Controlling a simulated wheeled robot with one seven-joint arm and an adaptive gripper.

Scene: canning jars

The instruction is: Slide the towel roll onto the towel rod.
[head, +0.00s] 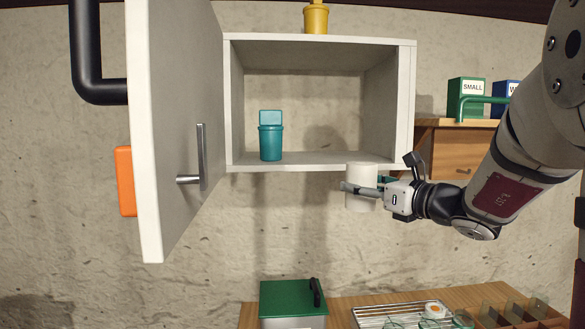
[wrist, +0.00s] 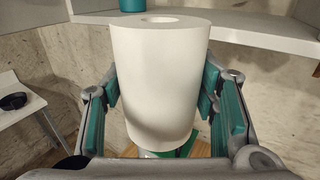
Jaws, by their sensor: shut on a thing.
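The white towel roll (head: 361,172) is upright in my gripper (head: 364,189), just below the front right of the open cabinet. In the wrist view the roll (wrist: 160,75) fills the middle, with the teal finger pads on either side of it. The hole in its top end shows. My gripper is shut on the roll's side. A green bent bar (head: 487,99) stands at the right, in front of the small boxes and above the side shelf. It looks like the towel rod. It is apart from the roll, and its right end is hidden behind my arm.
The cabinet (head: 320,167) is open, its door (head: 175,110) swung out at left. A teal jar (head: 270,140) stands inside and a yellow one (head: 316,18) on top. A green box (head: 466,98) sits on the wooden shelf (head: 440,123). Below are a green-lidded box (head: 290,300) and a rack (head: 390,313).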

